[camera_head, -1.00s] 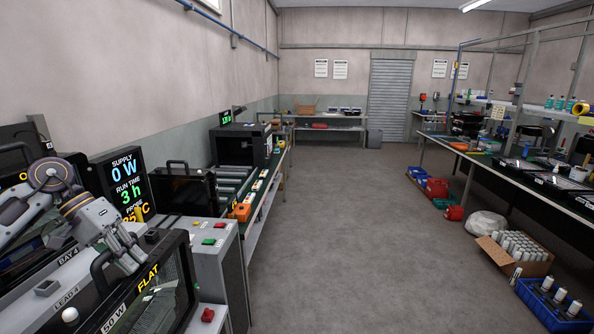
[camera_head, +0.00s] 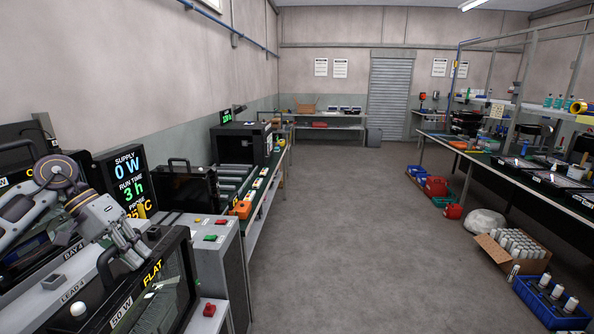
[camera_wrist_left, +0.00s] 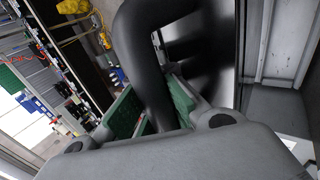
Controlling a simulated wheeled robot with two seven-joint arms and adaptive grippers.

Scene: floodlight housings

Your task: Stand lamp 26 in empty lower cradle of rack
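A black floodlight (camera_head: 160,299) marked "50 W" and "FLAT" stands upright at the lower left in the head view, beside labels "BAY 4" and "LEAD 4". No number 26 is readable on it. My left gripper (camera_head: 133,258) is at its curved black handle (camera_head: 105,266). In the left wrist view the handle (camera_wrist_left: 150,75) passes between the green finger pads (camera_wrist_left: 152,112). The pads stand apart around it, with a small gap visible on the left side. My right gripper is out of view. I cannot make out a rack with an empty lower cradle.
A display (camera_head: 128,182) reads supply 0 W, run time 3 h. Another black housing (camera_head: 188,188) stands behind, near a roller conveyor (camera_head: 232,176). A control box (camera_head: 212,240) with buttons is right of the floodlight. The middle floor is clear; a carton (camera_head: 485,249) and blue crate (camera_head: 528,304) lie right.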

